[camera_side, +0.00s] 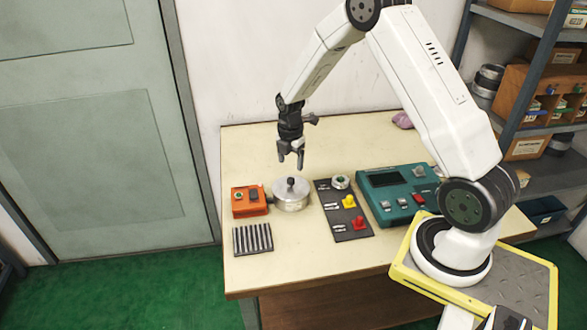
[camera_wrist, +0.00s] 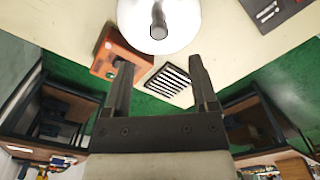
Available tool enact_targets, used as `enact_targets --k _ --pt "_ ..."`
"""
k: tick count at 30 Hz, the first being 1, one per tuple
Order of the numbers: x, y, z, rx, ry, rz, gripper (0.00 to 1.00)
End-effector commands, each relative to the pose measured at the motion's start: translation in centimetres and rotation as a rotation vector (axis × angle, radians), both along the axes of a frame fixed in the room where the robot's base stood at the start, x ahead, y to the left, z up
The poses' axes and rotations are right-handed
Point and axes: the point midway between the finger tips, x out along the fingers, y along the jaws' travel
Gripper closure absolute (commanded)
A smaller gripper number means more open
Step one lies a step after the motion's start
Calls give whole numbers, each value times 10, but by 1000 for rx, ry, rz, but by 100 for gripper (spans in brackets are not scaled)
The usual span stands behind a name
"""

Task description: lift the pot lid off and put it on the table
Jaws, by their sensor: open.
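The silver pot (camera_side: 291,203) stands on the table (camera_side: 290,258) with its lid (camera_side: 291,187) on top. The lid has a dark upright knob. In the wrist view the pale round lid (camera_wrist: 172,28) is at the top, with its knob (camera_wrist: 158,22) pointing toward the camera. My gripper (camera_side: 291,163) is above the lid and apart from it, fingers pointing down. In the wrist view my gripper (camera_wrist: 160,75) shows two fingers spread with nothing between them. The lid hides most of the pot in the wrist view.
An orange box (camera_side: 249,201) stands close to the pot's left. A dark slotted block (camera_side: 253,239) lies in front of it. A dark panel with colored knobs (camera_side: 342,212) and a teal device (camera_side: 398,195) are to the right. The table's front strip is clear.

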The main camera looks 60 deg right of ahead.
Motion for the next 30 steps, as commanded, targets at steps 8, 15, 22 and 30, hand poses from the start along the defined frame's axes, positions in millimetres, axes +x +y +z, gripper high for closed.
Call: enact_targets --k 8,15,22,30 --pt "0 0 -15 0 1 -2 25" --pt "0 0 -26 -1 -2 -2 25" --pt "0 0 -30 0 0 -2 25" --pt "1 -1 -55 1 2 -3 25"
